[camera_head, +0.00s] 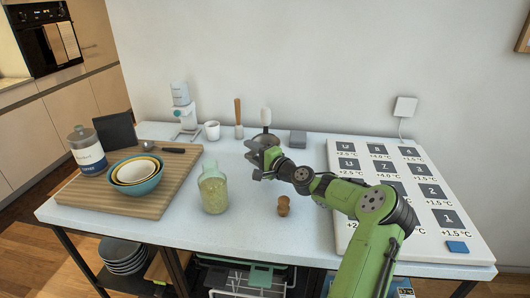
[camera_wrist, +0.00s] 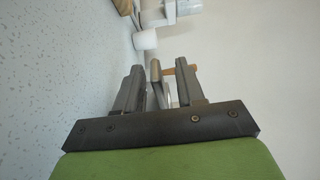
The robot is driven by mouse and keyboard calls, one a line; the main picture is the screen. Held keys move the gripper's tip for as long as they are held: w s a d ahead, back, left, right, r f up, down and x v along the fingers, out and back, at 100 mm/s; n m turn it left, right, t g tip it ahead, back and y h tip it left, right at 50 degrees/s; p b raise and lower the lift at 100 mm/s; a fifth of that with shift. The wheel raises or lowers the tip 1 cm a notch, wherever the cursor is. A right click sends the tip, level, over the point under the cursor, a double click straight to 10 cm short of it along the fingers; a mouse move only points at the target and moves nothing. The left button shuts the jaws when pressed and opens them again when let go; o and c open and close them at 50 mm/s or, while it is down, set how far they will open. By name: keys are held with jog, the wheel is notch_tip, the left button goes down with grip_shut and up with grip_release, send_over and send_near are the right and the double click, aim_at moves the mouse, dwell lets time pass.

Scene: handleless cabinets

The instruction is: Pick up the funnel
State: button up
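I cannot clearly make out a funnel in either view. In the head view, a white upright piece with a dark lower part (camera_head: 266,116) stands just behind my gripper (camera_head: 260,160); I cannot tell what it is. My gripper is above the worktop near its middle, pointing left and back. In the wrist view, my gripper (camera_wrist: 160,88) has its fingers apart. A grey, pale-faced piece (camera_wrist: 155,72) shows in the gap, with a wooden handle beyond; I cannot tell whether the piece touches the fingers.
A glass jar (camera_head: 213,190) and a small cork-like piece (camera_head: 283,206) stand in front. Stacked bowls (camera_head: 136,186) sit on a wooden board (camera_head: 178,160) at left. A white cup (camera_head: 212,131) and wooden-handled tool (camera_head: 238,112) are behind. A white panel (camera_head: 345,225) lies right.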

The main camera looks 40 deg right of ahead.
jog(key=shift+w, duration=0.85)
jog(key=shift+s, duration=0.15)
jog(key=shift+c, duration=0.3)
grip_shut()
